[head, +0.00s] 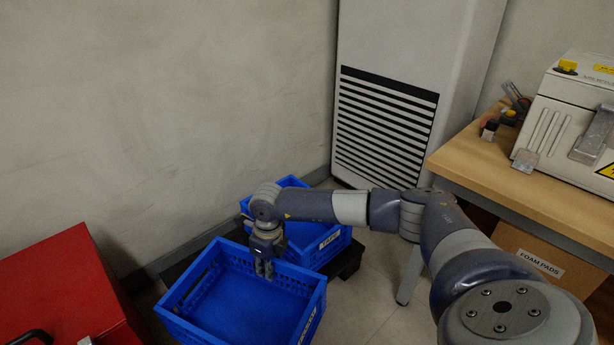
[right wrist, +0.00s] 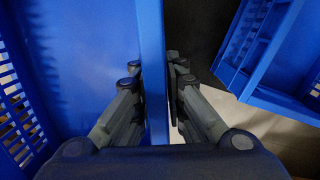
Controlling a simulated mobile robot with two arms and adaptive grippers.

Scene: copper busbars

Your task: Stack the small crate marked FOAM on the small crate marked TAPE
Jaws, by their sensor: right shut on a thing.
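A blue small crate (head: 172,302), open and empty, is in front at the lower middle of the head view. A label on its right side is too oblique to read. My right gripper (head: 264,272) is shut on the far wall of this crate; in the right wrist view the wall (right wrist: 152,60) runs between the fingers (right wrist: 158,95). A second blue crate (head: 338,250), with a label reading TAPE, stands behind it; it also shows at the right of the right wrist view (right wrist: 262,60). The front crate hides part of it. My left gripper is out of view.
A dark low platform (head: 347,262) shows beside the TAPE crate. A red box (head: 70,290) stands at left, a louvred cabinet (head: 400,60) behind. At right is a wooden table (head: 470,160) with a machine, and a carton marked FOAM PADS (head: 545,265) below.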

